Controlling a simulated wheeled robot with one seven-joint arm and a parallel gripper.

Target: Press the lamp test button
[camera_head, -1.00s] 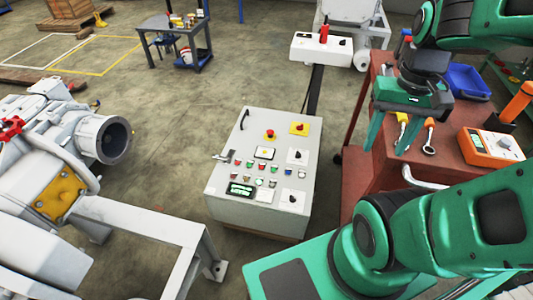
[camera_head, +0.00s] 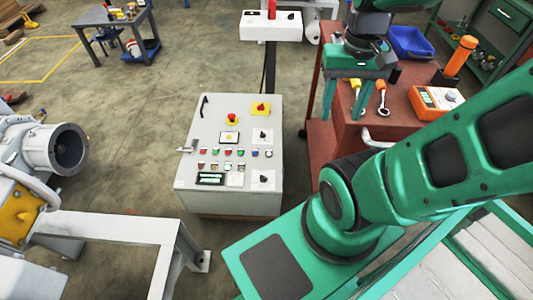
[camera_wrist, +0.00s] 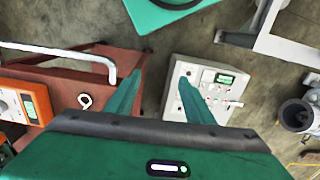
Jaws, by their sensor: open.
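A white control panel box (camera_head: 187,170) stands on the floor in the middle of the head view. Its sloped face carries rows of small coloured buttons and lamps (camera_head: 228,152), a red mushroom button on yellow (camera_head: 232,118), black rotary knobs and a green display (camera_head: 210,179). The labels are too small to read, so I cannot tell which is the lamp test button. My gripper (camera_head: 343,98) is open and empty, pointing down, to the right of the panel and apart from it. In the wrist view the panel (camera_wrist: 185,68) shows beyond the right-hand finger, partly hidden.
A red cart (camera_head: 345,131) stands right of the panel, bearing wrenches (camera_head: 381,97), an orange multimeter (camera_head: 436,101) and a blue bin (camera_head: 410,43). A white pipe machine (camera_head: 45,150) and white frame (camera_head: 120,226) are at left. Floor left of the panel is clear.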

